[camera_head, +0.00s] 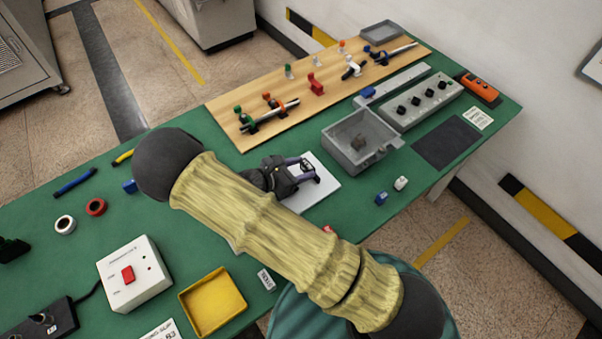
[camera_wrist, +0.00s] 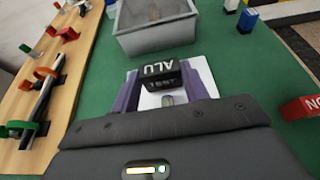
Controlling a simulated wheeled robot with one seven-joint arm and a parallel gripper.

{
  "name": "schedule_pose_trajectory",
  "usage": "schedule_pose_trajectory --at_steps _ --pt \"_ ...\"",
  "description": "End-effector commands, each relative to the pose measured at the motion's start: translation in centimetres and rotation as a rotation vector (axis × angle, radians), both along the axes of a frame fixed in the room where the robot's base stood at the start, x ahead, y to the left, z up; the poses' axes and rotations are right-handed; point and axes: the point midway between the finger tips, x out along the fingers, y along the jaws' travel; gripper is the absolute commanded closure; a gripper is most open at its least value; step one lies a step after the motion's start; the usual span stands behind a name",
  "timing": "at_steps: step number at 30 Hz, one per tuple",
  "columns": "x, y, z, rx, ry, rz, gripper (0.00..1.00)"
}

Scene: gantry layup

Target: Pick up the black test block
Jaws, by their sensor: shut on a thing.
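The black test block (camera_wrist: 160,78) shows in the wrist view with white lettering, "ALU" on its top face and "TEST" on the side. It sits between the two purple fingers of my gripper (camera_wrist: 164,92), which are shut on it. In the head view my gripper (camera_head: 306,170) is over a white plate (camera_head: 322,196), and the block is a small dark shape between the fingers. The white plate (camera_wrist: 203,73) is below and behind the block in the wrist view. I cannot tell whether the block touches the plate.
A grey open box (camera_head: 342,153) stands just beyond the gripper. A wooden board (camera_head: 228,109) with clamps and rods lies along the back. Small blue (camera_head: 381,198) and white (camera_head: 401,183) blocks lie to the right. A yellow tray (camera_head: 213,302) and a white switch box (camera_head: 134,274) stand at front left.

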Motion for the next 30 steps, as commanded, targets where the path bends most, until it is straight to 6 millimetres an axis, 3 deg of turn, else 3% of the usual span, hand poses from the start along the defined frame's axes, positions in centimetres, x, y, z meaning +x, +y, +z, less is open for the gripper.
schedule_pose_trajectory --at_steps 6,12,30 --pt "0.0 0.1 4.0 0.004 -0.002 -0.001 0.80" --pt "0.0 0.1 6.4 0.001 -0.002 0.000 0.80" --pt "0.0 0.0 6.8 -0.001 -0.001 0.000 0.80"
